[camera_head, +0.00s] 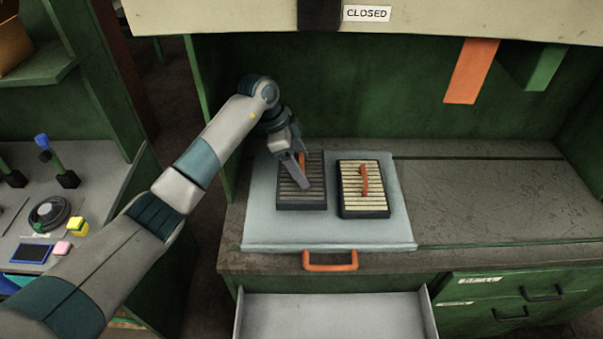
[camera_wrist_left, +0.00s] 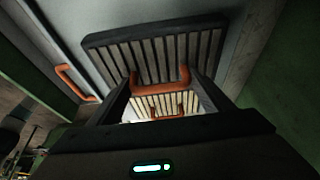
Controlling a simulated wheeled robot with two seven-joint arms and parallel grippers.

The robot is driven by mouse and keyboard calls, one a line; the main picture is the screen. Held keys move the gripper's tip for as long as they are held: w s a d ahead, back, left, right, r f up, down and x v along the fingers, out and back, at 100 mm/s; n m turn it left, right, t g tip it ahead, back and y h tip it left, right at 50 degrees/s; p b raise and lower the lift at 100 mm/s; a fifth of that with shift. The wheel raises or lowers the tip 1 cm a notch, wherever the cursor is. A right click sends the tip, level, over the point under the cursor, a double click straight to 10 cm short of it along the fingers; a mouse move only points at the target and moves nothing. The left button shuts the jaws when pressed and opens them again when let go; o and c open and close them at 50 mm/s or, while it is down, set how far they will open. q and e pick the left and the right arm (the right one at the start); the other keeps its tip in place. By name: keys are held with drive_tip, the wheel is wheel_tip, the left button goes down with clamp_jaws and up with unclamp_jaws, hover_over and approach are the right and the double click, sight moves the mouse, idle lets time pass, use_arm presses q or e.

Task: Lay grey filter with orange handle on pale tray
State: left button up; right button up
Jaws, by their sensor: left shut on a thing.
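The grey filter (camera_head: 288,198) is a dark-framed, slatted panel with an orange handle. It is over the left part of the pale tray (camera_head: 262,228) and looks flat; I cannot tell whether it touches the tray. My left gripper (camera_head: 304,180) is above it and shut on its orange handle, partly hiding it in the head view. In the left wrist view the grey filter (camera_wrist_left: 150,52) fills the top middle, with its orange handle (camera_wrist_left: 160,86) between the fingers. My right gripper is not in view.
A cream-slatted filter (camera_head: 352,205) with an orange handle lies on the tray's right part, close beside the grey one. An orange handle (camera_head: 330,266) is at the tray's front edge. An open drawer (camera_head: 335,315) is below. The worktop right of the tray is clear.

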use_arm(q)
wheel_tip(320, 180, down, 3)
drive_tip(key=shift+f+p, duration=0.15)
drive_tip(key=shift+p, duration=0.7)
drive_tip(key=shift+f, duration=0.3)
drive_tip(key=shift+f, duration=0.1)
drive_tip(key=o, duration=1.6)
drive_tip(key=shift+c, duration=0.2)
